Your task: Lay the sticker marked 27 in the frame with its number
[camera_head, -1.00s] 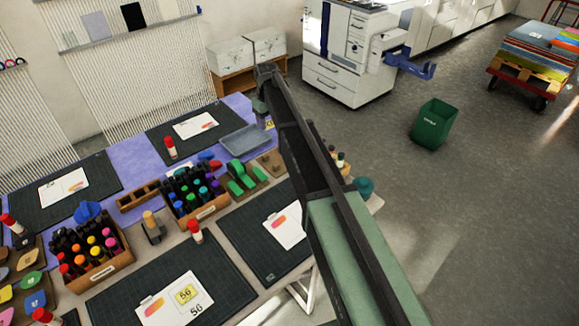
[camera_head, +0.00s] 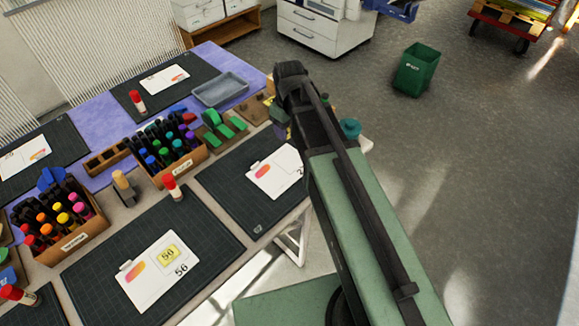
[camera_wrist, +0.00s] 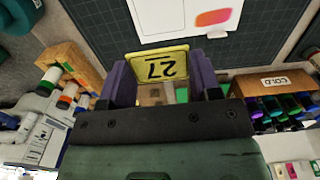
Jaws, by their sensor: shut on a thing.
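The yellow sticker marked 27 (camera_wrist: 158,66) is between the two fingers of my gripper (camera_wrist: 160,84) in the wrist view, its number upside down. My gripper is shut on it. In the head view my arm hides the sticker and most of the gripper. A white card (camera_head: 270,178) with an orange-pink patch lies on the right front dark mat; a digit that looks like a 2 shows at its edge, and my arm covers the rest. A white card with such a patch (camera_wrist: 168,24) lies beyond the sticker in the wrist view, cut off by the top edge.
Another card (camera_head: 145,285) has a yellow sticker marked 56 in it. Bottle boxes (camera_head: 203,157), a glue stick (camera_head: 173,186), a wooden stamp (camera_head: 123,186) and a grey tray (camera_head: 220,91) stand around the mats. A green bin (camera_head: 415,70) stands on the floor.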

